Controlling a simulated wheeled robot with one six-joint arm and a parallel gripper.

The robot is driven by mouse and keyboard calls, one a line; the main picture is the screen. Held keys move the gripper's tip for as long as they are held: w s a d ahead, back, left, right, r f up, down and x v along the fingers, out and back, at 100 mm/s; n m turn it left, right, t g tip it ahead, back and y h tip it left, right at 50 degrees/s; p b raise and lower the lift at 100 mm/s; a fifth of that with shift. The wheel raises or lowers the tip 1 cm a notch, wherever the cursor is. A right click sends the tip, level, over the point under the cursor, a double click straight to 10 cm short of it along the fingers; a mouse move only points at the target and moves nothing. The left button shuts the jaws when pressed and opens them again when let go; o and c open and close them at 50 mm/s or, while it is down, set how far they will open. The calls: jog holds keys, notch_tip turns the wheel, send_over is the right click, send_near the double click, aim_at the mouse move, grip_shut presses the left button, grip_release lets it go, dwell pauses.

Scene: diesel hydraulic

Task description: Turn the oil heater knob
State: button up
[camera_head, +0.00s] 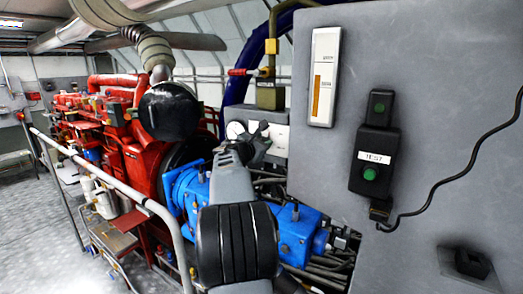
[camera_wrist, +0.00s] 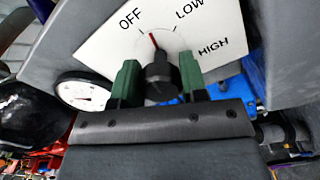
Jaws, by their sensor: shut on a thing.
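The oil heater knob (camera_wrist: 160,74) is a black dial on a white plate (camera_wrist: 105,42) marked OFF, LOW and HIGH. Its red pointer line (camera_wrist: 153,40) sits between OFF and LOW, nearer OFF. My gripper (camera_wrist: 159,62) has its two green fingers on either side of the knob and is shut on it. In the head view my gripper (camera_head: 259,138) reaches the white plate (camera_head: 280,138), and my arm stands in front of the knob, so its setting cannot be read there.
A round white gauge (camera_wrist: 82,90) is left of the plate; it also shows in the head view (camera_head: 235,129). A grey cabinet (camera_head: 440,100) with a TEST button box (camera_head: 374,160) stands at the right. A red engine (camera_head: 130,150), blue machinery (camera_head: 298,235) and a handrail (camera_head: 110,178) are at the left and below.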

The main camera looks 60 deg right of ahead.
jog(key=m+b, duration=0.4)
jog(key=b, duration=0.1)
jog(key=shift+f+m, duration=0.25)
jog(key=shift+m, duration=0.05)
jog(key=m+b, duration=0.4)
jog(key=shift+s+r, duration=0.1)
jog(key=shift+r, duration=0.1)
jog(key=shift+m, duration=0.4)
jog(key=o, duration=0.9)
jog(key=a+b, duration=0.3)
jog(key=a, duration=1)
jog(key=shift+a, duration=0.35)
